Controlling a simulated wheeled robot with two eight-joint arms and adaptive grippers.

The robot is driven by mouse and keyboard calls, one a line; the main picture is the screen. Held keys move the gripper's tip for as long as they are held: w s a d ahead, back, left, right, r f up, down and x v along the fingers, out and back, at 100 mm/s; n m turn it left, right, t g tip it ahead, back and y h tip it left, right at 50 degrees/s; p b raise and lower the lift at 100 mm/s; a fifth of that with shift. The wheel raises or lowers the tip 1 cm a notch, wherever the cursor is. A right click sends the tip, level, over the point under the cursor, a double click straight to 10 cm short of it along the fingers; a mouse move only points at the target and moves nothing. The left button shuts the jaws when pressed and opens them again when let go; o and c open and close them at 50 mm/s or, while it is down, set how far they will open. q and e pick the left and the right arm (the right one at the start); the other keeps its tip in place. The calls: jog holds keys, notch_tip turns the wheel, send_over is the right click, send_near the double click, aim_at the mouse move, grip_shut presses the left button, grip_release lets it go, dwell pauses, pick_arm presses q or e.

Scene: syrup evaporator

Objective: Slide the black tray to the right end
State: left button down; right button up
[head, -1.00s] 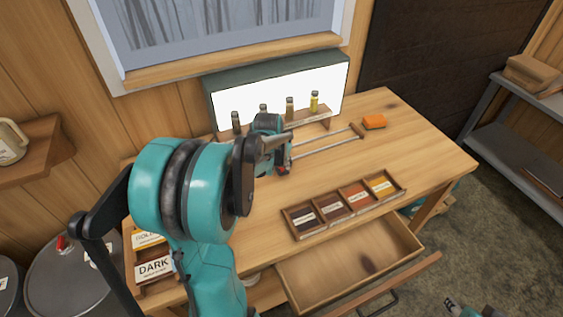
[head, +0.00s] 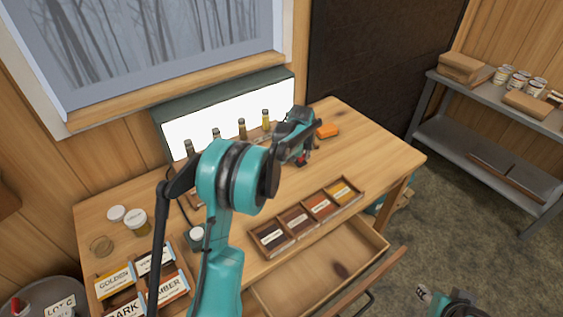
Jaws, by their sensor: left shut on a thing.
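My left arm comes up from the bottom and reaches over the wooden table. My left gripper (head: 302,160) is at the back right of the table, in front of the lit panel and close to the orange block. It is shut; its wrist hides most of what it holds. A small red and dark part shows at its fingertips. The black tray cannot be made out clearly, and the rails it runs on are mostly hidden behind my arm. My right gripper (head: 428,295) shows only partly at the bottom right, low and off the table; its jaws cannot be read.
Syrup bottles (head: 242,129) stand before the white panel (head: 200,113). An orange block (head: 327,131) lies right of my gripper. A sectioned wooden sample tray (head: 284,245) lies at the front, above an open drawer (head: 325,268). Jars (head: 137,220) and a label box (head: 186,268) are left.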

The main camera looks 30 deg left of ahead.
pick_arm(q)
jog(key=shift+w+d, duration=0.4)
jog(key=shift+w, duration=0.4)
jog(key=shift+w+d, duration=0.45)
jog(key=shift+w, duration=0.3)
jog(key=shift+w+d, duration=0.4)
jog(key=shift+w, duration=0.4)
jog(key=shift+r, duration=0.1)
jog(key=c, duration=1.5)
grip_release()
jog(key=shift+o, duration=1.4)
jog(key=shift+w+d, duration=0.1)
jog(key=shift+w, duration=0.05)
jog(key=shift+r, duration=0.15)
jog(key=v, duration=1.1)
jog(key=shift+r, duration=0.25)
